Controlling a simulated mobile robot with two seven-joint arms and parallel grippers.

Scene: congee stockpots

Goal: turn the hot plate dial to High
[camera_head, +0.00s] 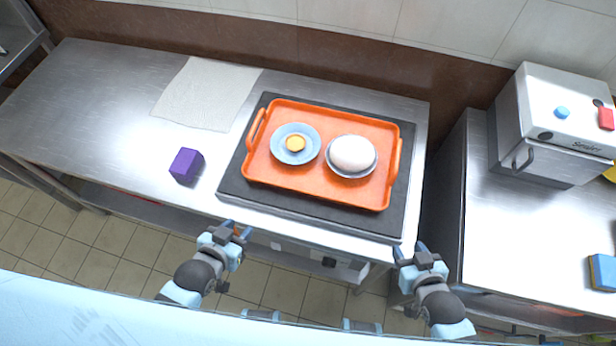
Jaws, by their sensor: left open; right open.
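The hot plate (233,187) is a dark flat slab on the steel counter, with an orange tray (270,191) on top. A small dark knob (328,262), which looks like the dial, sits on the front panel below the slab's front edge. Its marking and setting are too small to read. My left gripper (237,230) is open and empty, left of the knob near the counter's front edge. My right gripper (410,250) is open and empty, right of the knob and apart from it.
The tray holds a blue saucer (277,151) with a yolk-like item and a bowl (350,175) with a white, egg-shaped item. A purple cube (186,165) and a pale cloth (207,94) lie left. A steel appliance (550,125) stands on the right counter, across a gap.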

